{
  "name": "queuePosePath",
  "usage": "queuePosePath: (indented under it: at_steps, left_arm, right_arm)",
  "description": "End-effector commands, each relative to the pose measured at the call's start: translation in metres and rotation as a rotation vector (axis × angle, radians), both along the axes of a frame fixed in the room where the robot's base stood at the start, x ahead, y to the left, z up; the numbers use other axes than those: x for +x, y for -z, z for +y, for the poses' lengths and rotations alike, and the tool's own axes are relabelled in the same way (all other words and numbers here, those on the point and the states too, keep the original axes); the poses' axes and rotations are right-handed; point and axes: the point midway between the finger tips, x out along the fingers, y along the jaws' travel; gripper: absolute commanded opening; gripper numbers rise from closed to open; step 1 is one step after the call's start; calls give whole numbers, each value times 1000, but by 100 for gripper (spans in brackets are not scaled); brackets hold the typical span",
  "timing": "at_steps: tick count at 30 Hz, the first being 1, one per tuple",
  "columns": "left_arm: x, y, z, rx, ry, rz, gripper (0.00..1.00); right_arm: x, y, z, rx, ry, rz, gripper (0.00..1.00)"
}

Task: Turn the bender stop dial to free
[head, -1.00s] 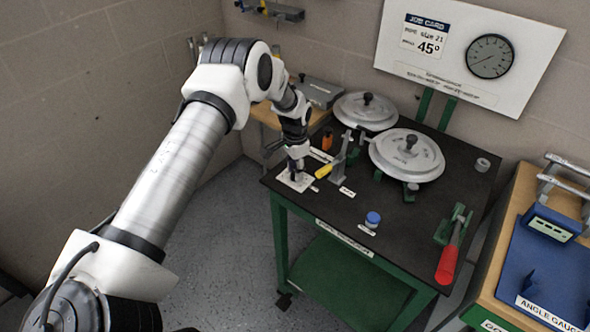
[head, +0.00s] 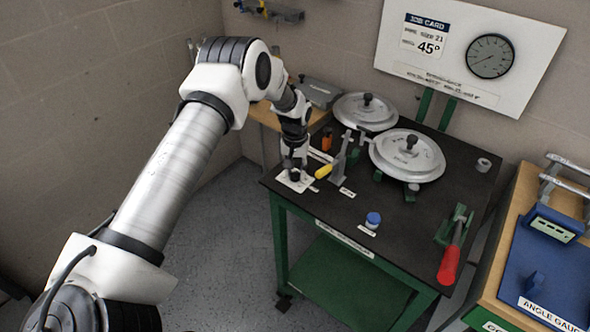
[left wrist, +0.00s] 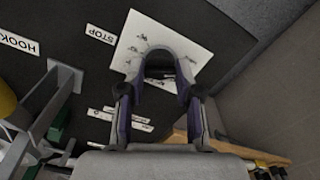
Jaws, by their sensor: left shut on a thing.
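The stop dial sits on a white plate (head: 284,182) at the near left corner of the black bench top. The plate also shows in the left wrist view (left wrist: 135,35), with marks on it and a STOP label (left wrist: 98,35) beside it. My left gripper (head: 295,174) points down over the plate. In the left wrist view its fingers (left wrist: 160,72) are shut around the dark dial knob (left wrist: 159,73), which they largely hide. I cannot read the dial's setting. My right gripper is not in view.
A yellow-handled tool in a grey stand (head: 337,168) is close to the right of my gripper. Two round grey bender wheels (head: 425,165) stand behind. A blue-capped jar (head: 373,219) and a red-handled lever (head: 449,262) are to the right. A job card (head: 428,37) reads 45°.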

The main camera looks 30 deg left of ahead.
Motion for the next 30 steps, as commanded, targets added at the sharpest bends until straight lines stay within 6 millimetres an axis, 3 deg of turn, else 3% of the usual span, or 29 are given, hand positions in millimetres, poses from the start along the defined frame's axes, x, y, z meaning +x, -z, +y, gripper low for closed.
queuePosePath:
  at_steps: [21,22,24,30]
  left_arm:
    - [-3,4,-1,-2,-92,10,0]
    - [-3,4,-1,-2,-92,10,41]
    - [-3,4,-1,-2,-92,9,59]
    - [-2,2,0,-1,-91,5,59]
  right_arm:
    - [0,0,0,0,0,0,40]
    - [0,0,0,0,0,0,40]
    - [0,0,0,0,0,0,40]
    - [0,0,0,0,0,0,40]
